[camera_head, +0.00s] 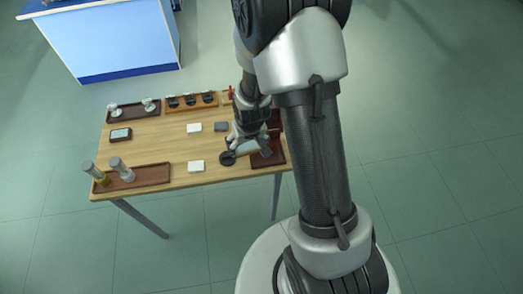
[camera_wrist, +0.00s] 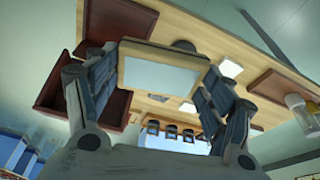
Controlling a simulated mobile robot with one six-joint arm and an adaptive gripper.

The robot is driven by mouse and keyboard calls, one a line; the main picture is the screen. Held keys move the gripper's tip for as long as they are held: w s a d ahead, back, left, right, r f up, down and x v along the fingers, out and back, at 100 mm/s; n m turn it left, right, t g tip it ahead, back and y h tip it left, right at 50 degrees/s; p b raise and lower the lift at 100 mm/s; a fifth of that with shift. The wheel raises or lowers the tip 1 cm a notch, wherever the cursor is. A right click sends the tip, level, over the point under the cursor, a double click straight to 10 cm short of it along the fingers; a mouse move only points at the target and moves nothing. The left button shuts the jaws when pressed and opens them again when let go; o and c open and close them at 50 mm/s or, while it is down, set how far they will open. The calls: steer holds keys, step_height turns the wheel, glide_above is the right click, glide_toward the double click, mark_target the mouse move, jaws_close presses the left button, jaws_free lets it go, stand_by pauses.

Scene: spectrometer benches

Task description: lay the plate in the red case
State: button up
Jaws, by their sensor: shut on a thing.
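My gripper (camera_wrist: 157,72) is shut on the plate (camera_wrist: 160,75), a flat piece with a pale blue-white face and a tan border. The plate spans between the two fingers in the wrist view, held above the table. The red case (camera_wrist: 62,92) is a dark red open box at the left of that view, with another dark red part (camera_wrist: 122,18) above it. In the head view my gripper (camera_head: 246,146) is over the table's right end, beside the red case (camera_head: 268,160). My arm hides part of the case there.
The wooden table (camera_head: 150,146) carries a tray with two jars (camera_head: 150,178), a rack of black items (camera_head: 190,108), a tray with glassware (camera_head: 133,116) and white squares (camera_head: 196,166). A dark round piece (camera_head: 227,158) lies near my gripper. A blue bench (camera_head: 110,45) stands behind.

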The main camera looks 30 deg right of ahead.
steer(key=w+d+r+m+p, duration=0.2)
steer(key=w+d+r, duration=0.2)
steer(key=d, duration=0.5)
steer(key=f+b, duration=0.3)
steer(key=f, duration=0.4)
steer(key=f+b, duration=0.3)
steer(key=f, duration=0.4)
steer(key=shift+d+f, duration=0.2)
steer(key=shift+f, duration=0.05)
steer(key=shift+f+b, duration=2.25)
steer(key=shift+f, duration=0.3)
steer(key=shift+f, duration=0.15)
steer(key=o, duration=1.2)
steer(key=shift+c, duration=0.2)
